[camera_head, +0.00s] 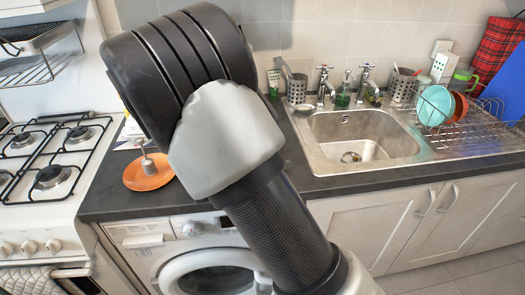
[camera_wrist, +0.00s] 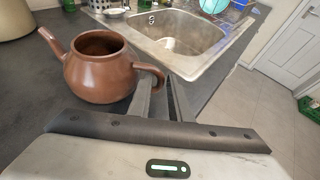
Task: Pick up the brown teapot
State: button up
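The brown teapot (camera_wrist: 98,72) stands upright on the dark counter in the wrist view. In the head view the teapot is hidden behind my arm. My gripper (camera_wrist: 161,88) shows in the wrist view as two dark fingers with a gap between them. It is open, with its fingertips right at the teapot's handle. The outer part of the handle appears at or between the fingertips; whether they touch it I cannot tell.
A steel sink (camera_head: 362,138) lies to the right, with a dish rack (camera_head: 478,127) beyond it. An orange plate (camera_head: 148,172) sits on the counter left of my arm, beside the gas stove (camera_head: 40,165). A beige rounded object (camera_wrist: 14,18) stands behind the teapot.

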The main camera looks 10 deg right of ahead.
jog(key=x, duration=0.5)
jog(key=shift+w+d+b, duration=0.1)
jog(key=shift+d+b, duration=0.1)
jog(key=shift+b, duration=0.15)
grip_shut()
jog(key=shift+r, duration=0.15)
dwell(0.9)
